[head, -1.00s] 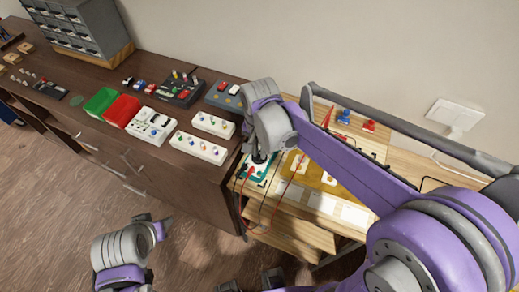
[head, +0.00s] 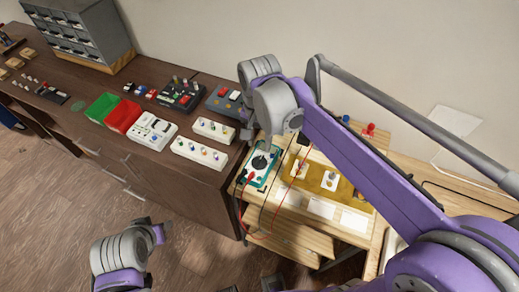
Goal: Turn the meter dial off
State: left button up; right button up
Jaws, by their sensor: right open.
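The meter (head: 262,165) is a teal-edged box with a pale face and a dark round dial (head: 260,162). It lies at the left end of the light wooden bench, with red and black leads by it. The dial's exact setting is too small to read. My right gripper (head: 247,133) is open, above and to the left of the meter and apart from the dial; my wrist partly hides it. My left gripper (head: 160,231) is low at the left, over the floor, far from the meter; its jaws are unclear.
A wall stands behind.

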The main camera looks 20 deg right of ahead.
jog(key=shift+r, duration=1.7)
